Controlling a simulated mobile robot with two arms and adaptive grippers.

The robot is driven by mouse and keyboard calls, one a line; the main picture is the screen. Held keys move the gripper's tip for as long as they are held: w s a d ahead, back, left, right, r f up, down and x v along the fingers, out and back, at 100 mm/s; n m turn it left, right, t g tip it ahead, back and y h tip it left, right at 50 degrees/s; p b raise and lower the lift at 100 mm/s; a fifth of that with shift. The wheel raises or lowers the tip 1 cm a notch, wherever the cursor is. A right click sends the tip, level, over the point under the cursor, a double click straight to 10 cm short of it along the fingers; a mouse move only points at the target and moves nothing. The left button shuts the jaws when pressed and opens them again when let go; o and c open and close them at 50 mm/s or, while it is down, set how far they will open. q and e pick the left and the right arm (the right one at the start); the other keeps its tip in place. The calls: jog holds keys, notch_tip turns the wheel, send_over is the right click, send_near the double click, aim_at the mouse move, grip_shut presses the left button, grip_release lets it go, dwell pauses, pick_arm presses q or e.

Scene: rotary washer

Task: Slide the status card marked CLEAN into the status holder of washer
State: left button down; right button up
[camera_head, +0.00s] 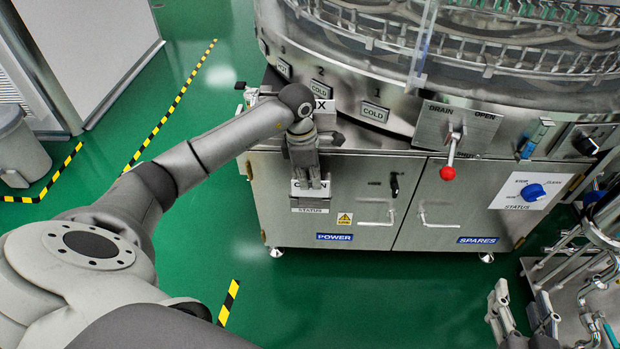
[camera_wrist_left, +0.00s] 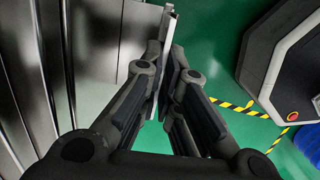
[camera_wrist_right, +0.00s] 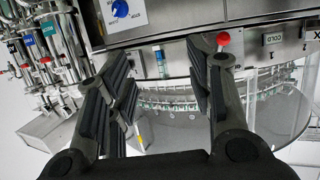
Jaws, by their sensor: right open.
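The CLEAN status card (camera_head: 311,190) is upright in front of the washer's lower left door, its lettering partly covered by my fingers. My left gripper (camera_head: 305,172) comes down from above and is shut on the card. In the left wrist view the card (camera_wrist_left: 167,45) shows edge-on as a thin pale plate between the fingers (camera_wrist_left: 163,85). The status holder (camera_head: 310,208), labelled STATUS, is directly below the card; I cannot tell whether the card's lower edge is inside it. My right gripper (camera_wrist_right: 160,95) is open and empty, away from the holder, low at the right in the head view (camera_head: 522,318).
The washer body has a POWER door (camera_head: 334,237) and a SPARES door (camera_head: 478,240) with protruding handles. A red-knobbed drain lever (camera_head: 448,172) and a blue knob (camera_head: 533,192) stick out. Pipework (camera_head: 590,270) stands at the right. Green floor is clear in front.

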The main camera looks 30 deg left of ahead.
pick_arm(q)
jog(key=shift+f, duration=0.15)
pick_arm(e)
jog(key=shift+r, duration=0.2)
pick_arm(q)
jog(key=shift+f+b, duration=0.4)
jog(key=shift+f, duration=0.05)
pick_arm(e)
jog(key=shift+w+a+r+t+y, duration=0.15)
jog(key=shift+r+t, duration=0.2)
jog(key=shift+r, duration=0.15)
jog(key=shift+w+a+r+t+y, duration=0.1)
jog(key=shift+w+r+t, duration=0.1)
jog(key=shift+r+t, duration=0.25)
jog(key=shift+w+a+r+t+y, duration=0.15)
jog(key=shift+r+t, duration=0.15)
jog(key=shift+r, duration=0.25)
pick_arm(q)
jog(key=shift+f, duration=0.1)
jog(key=shift+f+b, duration=0.3)
jog(key=shift+f, duration=0.15)
pick_arm(e)
jog(key=shift+w+a+r+t+y, duration=0.15)
jog(key=shift+r+t, duration=0.2)
jog(key=shift+r, duration=0.35)
jog(key=shift+a+r+t+y, duration=0.15)
jog(key=shift+r+t, duration=0.2)
jog(key=shift+r, duration=0.3)
jog(key=shift+r, duration=0.3)
